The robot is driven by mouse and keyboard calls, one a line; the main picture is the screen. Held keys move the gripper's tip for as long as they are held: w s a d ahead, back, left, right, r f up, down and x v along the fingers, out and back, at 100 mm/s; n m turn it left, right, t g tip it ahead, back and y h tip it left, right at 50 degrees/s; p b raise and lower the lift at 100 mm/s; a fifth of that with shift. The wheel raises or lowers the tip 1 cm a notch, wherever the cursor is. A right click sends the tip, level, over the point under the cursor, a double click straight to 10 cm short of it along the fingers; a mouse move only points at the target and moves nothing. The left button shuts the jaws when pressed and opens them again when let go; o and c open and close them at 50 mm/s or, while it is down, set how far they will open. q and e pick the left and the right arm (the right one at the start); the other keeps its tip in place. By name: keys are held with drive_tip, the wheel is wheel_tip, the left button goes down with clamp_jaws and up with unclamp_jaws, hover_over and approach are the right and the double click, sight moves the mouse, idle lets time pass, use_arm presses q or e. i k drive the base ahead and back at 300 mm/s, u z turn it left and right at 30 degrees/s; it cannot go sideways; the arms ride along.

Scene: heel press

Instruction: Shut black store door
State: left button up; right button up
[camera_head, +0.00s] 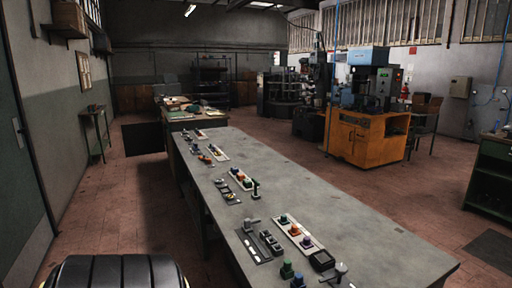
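I cannot make out a black store or its door for certain in the head view. A dark, flat-faced block or opening (143,138) shows beyond the far left end of the long table, but I cannot tell what it is. A grey-green door (22,150) with a pale handle plate stands in the left wall; it is not black. Neither of my grippers is in view, so their states are hidden.
A long grey table (300,190) runs from the near right to the far left, with white strips of coloured knobs and metal fittings. An orange machine cabinet (352,140) stands at the right. A green bench (492,178) is at the right edge. Brick-red floor (110,205) is clear left of the table.

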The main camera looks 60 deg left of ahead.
sight(143, 139)
drive_tip(key=i, duration=4.65)
drive_tip(key=u, duration=2.9)
drive_tip(key=i, duration=6.15)
